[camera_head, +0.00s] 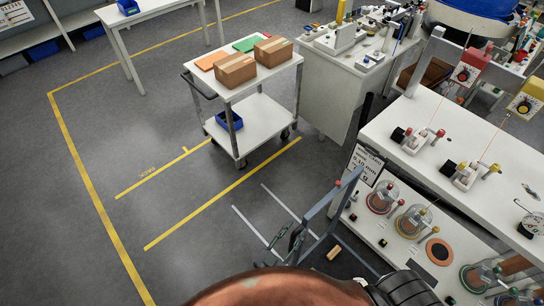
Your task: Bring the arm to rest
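What looks like my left gripper (290,243) is a small dark shape low in the middle of the head view, in front of the floor and left of the white bench. It is partly hidden behind the copper-coloured rounded part at the bottom edge. Its fingers are too small and overlapped to tell open from shut, and I see nothing clearly held in it. My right gripper is not in view. No bowl is clearly recognisable.
The white bench (405,187) at right carries small devices, with glass domes (383,196) on its lower level. A white trolley (262,125) holds cardboard boxes (236,70) and a blue bin (229,120). A small tan block (334,253) lies low. Floor at left is clear.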

